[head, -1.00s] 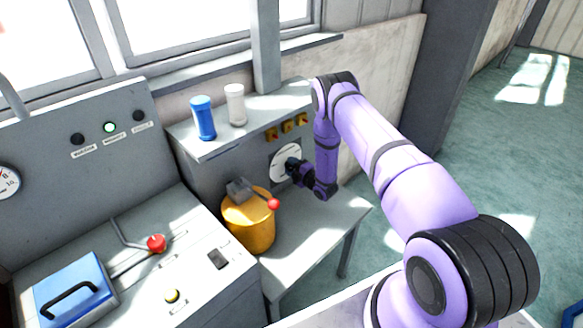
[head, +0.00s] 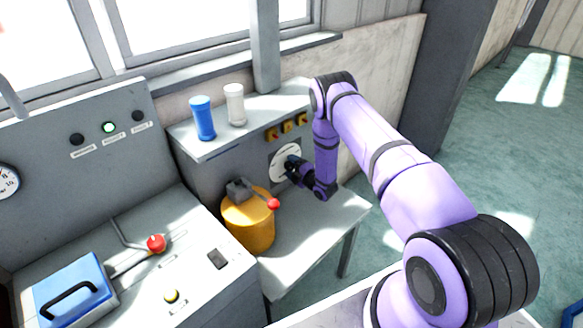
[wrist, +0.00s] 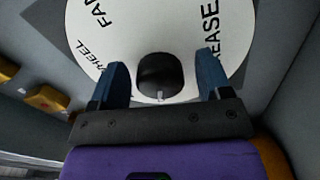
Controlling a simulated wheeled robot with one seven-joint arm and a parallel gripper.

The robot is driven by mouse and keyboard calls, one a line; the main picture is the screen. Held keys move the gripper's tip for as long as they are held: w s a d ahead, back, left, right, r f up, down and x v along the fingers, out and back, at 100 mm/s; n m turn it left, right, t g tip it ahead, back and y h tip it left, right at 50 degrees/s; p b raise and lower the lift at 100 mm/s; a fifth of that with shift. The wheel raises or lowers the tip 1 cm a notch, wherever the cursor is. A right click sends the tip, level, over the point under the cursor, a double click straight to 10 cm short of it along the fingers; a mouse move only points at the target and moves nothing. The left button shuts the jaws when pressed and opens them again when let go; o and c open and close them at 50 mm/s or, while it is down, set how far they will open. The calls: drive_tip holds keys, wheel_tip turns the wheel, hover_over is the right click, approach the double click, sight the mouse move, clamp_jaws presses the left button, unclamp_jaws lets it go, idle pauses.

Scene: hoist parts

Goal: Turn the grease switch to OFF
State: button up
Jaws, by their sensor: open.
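A round white dial (wrist: 115,30) is on the grey panel, with the words FAN, WHEEL and GREASE around its face. A black rounded knob (wrist: 160,72) sits at its middle, with a small pale mark on its lower edge in the wrist view. My gripper (wrist: 162,68) is open, with one blue finger on each side of the knob and gaps between them. In the head view the dial (head: 281,150) is partly covered by my dark gripper (head: 291,162). No OFF label can be read.
Yellow switches (head: 287,127) are above the dial. A yellow can (head: 250,228) with a red-tipped lever stands just left of my gripper. A blue bottle (head: 202,118) and a white bottle (head: 235,105) stand on the ledge above.

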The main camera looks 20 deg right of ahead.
drive_tip(key=v, duration=1)
drive_tip(key=shift+s, duration=0.35)
drive_tip(key=shift+d, duration=0.2)
